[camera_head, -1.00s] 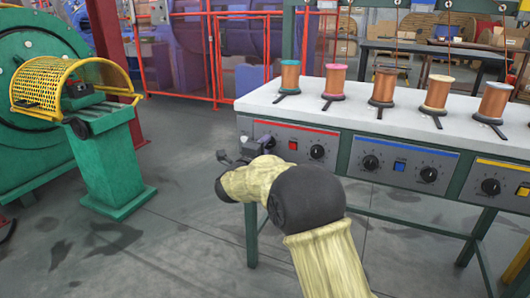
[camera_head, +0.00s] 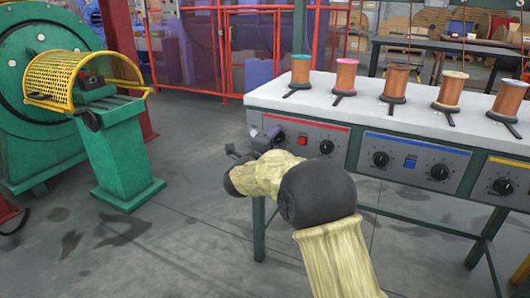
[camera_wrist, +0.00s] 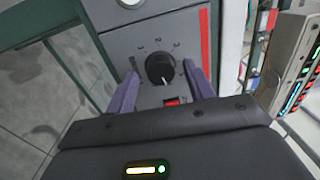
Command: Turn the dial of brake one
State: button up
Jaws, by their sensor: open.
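A black dial (camera_wrist: 160,68) with a white pointer mark sits on the grey panel (camera_wrist: 118,48) with a red stripe, numbers printed around it. In the wrist view the pointer aims down, toward the red button (camera_wrist: 172,102). My gripper (camera_wrist: 161,72) is open, its two purple fingers on either side of the dial; whether they touch it I cannot tell. That panel's right dial (camera_head: 326,147) is in plain view.
A white-topped bench (camera_head: 385,108) carries several copper spools (camera_head: 344,76) above the panels. A blue-striped panel (camera_head: 412,160) is to the right. A green machine (camera_head: 122,150) with a yellow guard (camera_head: 62,80) stands at the left. The floor between is clear.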

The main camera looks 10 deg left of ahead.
jog(key=r+p+v, duration=0.1)
jog(key=p+v, duration=0.4)
jog(key=v, duration=1.2)
jog(key=shift+a+f, duration=0.15)
jog(key=shift+f, duration=0.35)
